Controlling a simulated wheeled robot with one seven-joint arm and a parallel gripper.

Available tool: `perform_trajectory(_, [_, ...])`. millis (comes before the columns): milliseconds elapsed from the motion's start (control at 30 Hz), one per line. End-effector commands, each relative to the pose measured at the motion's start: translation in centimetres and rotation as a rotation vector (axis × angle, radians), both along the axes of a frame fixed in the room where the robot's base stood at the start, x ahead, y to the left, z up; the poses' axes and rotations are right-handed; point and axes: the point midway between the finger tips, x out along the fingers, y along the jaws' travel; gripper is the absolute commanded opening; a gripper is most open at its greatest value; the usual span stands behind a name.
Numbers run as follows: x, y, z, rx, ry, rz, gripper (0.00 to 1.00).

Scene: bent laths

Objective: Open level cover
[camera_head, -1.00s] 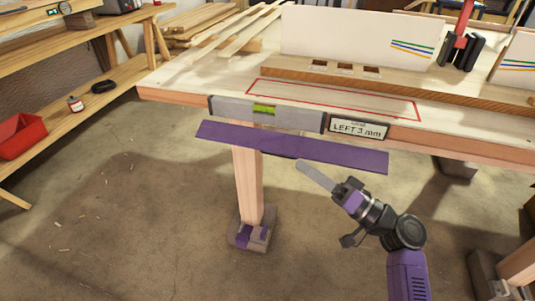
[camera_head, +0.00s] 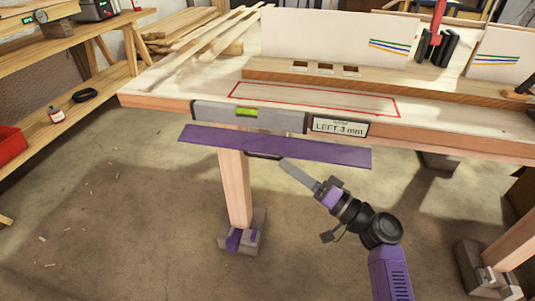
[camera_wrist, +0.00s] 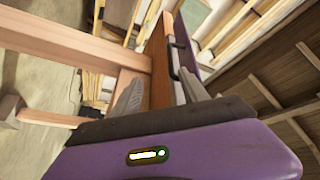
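The level cover is a long purple flap (camera_head: 320,151) along the front edge of the workbench, just below the grey spirit level (camera_head: 215,114). A small dark handle (camera_head: 263,156) sits at its lower edge. In the wrist view the purple flap (camera_wrist: 187,45) and its black handle (camera_wrist: 173,60) show ahead between the finger directions. My gripper (camera_head: 284,163) is just right of and slightly below the handle, seemingly apart from it. In the wrist view my gripper (camera_wrist: 162,95) has two grey fingers spread apart with nothing between them. The level's green vial is visible above the flap.
A sign (camera_head: 340,127) reading "LEFT 3 mm" is beside the level. A bench leg (camera_head: 235,190) stands on a grey and purple foot (camera_head: 242,235) left of my arm. A wooden shelf stands at left. The floor between is mostly clear.

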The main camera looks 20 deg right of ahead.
Motion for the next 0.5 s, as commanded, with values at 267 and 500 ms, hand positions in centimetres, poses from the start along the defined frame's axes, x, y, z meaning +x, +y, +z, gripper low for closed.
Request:
perform_trajectory(267, [3.0,5.89,5.53,-0.038,-0.079,0.103,0.38])
perform_trajectory(500, [2.98,5.88,5.6,-0.039,-0.079,0.103,0.18])
